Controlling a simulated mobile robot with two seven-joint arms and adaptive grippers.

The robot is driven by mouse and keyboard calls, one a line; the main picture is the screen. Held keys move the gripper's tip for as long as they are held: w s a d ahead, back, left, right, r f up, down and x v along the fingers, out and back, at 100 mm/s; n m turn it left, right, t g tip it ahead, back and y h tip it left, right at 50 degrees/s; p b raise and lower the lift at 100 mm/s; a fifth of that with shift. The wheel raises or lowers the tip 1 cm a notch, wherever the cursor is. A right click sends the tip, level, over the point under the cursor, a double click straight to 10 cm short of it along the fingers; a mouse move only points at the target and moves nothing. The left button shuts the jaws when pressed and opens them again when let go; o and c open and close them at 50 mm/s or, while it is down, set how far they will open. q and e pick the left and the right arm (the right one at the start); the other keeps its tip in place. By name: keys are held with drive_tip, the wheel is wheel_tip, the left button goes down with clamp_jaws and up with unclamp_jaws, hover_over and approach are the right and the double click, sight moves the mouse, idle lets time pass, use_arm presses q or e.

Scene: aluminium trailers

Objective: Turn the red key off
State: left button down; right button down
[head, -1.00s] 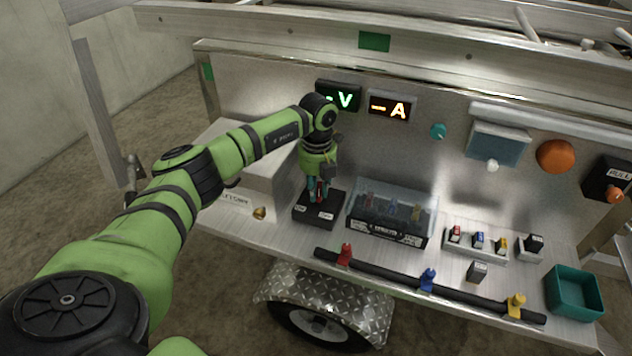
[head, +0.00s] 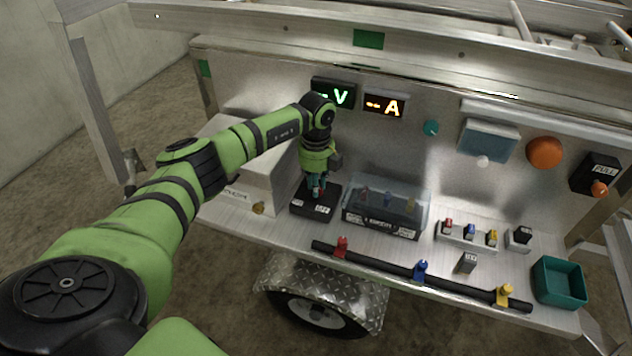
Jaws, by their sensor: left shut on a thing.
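My left gripper (head: 316,193) points down at the black box (head: 303,205) with white labels on the shelf. It is shut on the red key, which the fingers almost wholly hide on top of that box. The key's exact angle cannot be made out. The labels on the box's front are too small to read surely. My right gripper is not in view.
A clear-lidded case (head: 408,190) stands just right of the black box. A black bar (head: 380,264) with red, blue and yellow clamps lies along the front edge. A teal bin (head: 560,284) is at the right. Displays, a V panel (head: 333,94) and an A panel (head: 385,105), are behind.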

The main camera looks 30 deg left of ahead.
use_arm(q)
drive_tip(key=c, duration=1.1)
unclamp_jaws()
drive_tip(key=shift+r, duration=0.1)
